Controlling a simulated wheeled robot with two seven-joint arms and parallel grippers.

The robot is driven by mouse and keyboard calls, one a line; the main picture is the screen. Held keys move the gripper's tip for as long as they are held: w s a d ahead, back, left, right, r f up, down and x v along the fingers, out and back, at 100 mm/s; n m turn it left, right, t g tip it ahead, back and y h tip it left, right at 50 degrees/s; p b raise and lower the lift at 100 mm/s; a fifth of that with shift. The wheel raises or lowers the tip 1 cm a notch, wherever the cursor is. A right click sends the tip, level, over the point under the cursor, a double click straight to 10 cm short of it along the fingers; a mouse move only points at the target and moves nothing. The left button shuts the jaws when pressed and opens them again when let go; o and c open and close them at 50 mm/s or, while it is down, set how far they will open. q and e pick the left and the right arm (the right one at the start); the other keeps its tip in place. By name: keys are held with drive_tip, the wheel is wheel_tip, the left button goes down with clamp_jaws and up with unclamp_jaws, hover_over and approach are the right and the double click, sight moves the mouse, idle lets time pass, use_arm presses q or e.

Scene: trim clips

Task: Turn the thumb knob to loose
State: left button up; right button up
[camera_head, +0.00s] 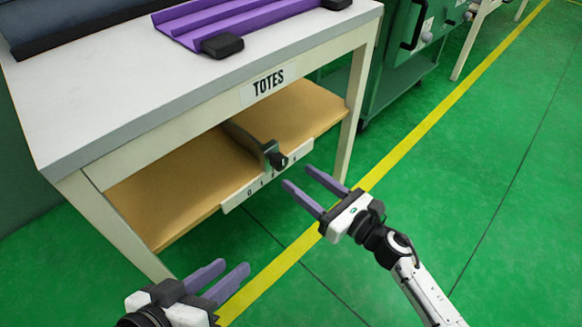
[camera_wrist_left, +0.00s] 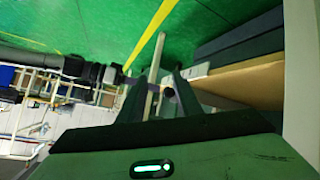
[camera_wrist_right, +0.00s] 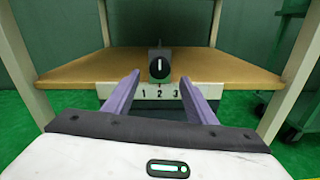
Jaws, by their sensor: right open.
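The black thumb knob (camera_head: 278,160) sits on the front of a dark metal bracket (camera_head: 268,147) at the shelf's front edge, under the table. In the right wrist view the knob (camera_wrist_right: 159,68) faces me, and its white line stands upright. A white scale strip (camera_head: 240,193) is below it; the knob is above the 2 in the right wrist view. My right gripper (camera_head: 298,176) is open and empty, pointing at the knob from in front and apart from it. My left gripper (camera_head: 234,267) is open and empty, lower left, away from the knob.
The wooden shelf (camera_head: 170,195) hangs under a white table (camera_head: 110,90) labelled TOTES. A purple tray (camera_head: 235,20) lies on top. Table legs (camera_head: 350,115) flank the shelf. A green cart (camera_head: 400,80) stands at the right. The green floor in front is clear.

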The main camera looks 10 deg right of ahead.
use_arm(q)
drive_tip(key=shift+a+f, duration=0.2)
drive_tip(key=shift+f, duration=0.3)
use_arm(e)
drive_tip(key=v, duration=0.3)
drive_tip(key=shift+s+d, duration=0.2)
drive_tip(key=shift+s, duration=0.1)
